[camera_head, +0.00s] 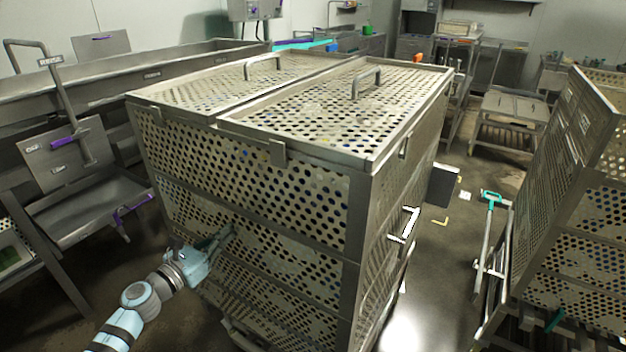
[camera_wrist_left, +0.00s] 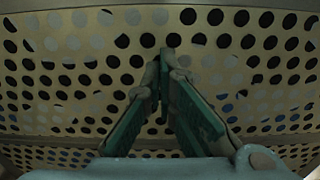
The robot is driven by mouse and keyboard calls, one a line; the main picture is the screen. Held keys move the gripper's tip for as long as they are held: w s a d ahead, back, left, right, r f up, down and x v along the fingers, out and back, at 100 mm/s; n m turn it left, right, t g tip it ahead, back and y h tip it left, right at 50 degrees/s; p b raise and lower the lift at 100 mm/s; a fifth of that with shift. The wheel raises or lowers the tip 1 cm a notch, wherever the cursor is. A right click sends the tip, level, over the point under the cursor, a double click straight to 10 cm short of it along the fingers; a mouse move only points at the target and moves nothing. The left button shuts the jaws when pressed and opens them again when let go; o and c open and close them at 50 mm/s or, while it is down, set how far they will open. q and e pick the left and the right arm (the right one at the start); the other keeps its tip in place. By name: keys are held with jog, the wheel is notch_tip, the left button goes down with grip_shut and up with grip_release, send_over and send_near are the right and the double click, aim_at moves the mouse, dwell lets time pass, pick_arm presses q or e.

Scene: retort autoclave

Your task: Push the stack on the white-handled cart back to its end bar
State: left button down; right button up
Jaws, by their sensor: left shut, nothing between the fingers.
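The stack (camera_head: 262,190) is a large block of perforated metal crates with two handled lids on top. It fills the middle of the head view. A white handle (camera_head: 410,225) shows low at its right side; most of the cart under the stack is hidden, and I cannot make out the end bar. My left gripper (camera_head: 228,232) is shut and empty, with its fingertips at the near perforated face of the stack. In the left wrist view the closed fingers (camera_wrist_left: 168,55) point at the perforated panel (camera_wrist_left: 245,60), touching it or very close. My right gripper is not in view.
Another perforated crate stack (camera_head: 580,200) stands at the right, beside a teal-handled cart (camera_head: 491,196). A sink (camera_head: 90,205) and a long trough (camera_head: 130,75) are on the left. Bare floor (camera_head: 440,260) lies between the two stacks.

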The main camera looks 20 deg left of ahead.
pick_arm(q)
jog(key=shift+w+r, duration=0.15)
jog(key=shift+r, duration=0.2)
jog(key=shift+f+x, duration=0.15)
jog(key=shift+x, duration=1.1)
jog(key=shift+f+x, duration=0.15)
jog(key=shift+x, duration=1.1)
jog(key=shift+d, duration=0.1)
jog(key=shift+w+r+b, duration=0.2)
jog(key=shift+r+b, duration=0.1)
jog(key=shift+r, duration=0.05)
jog(key=b+v, duration=0.1)
jog(key=v, duration=0.5)
jog(key=shift+s+f, duration=0.35)
jog(key=shift+f, duration=0.05)
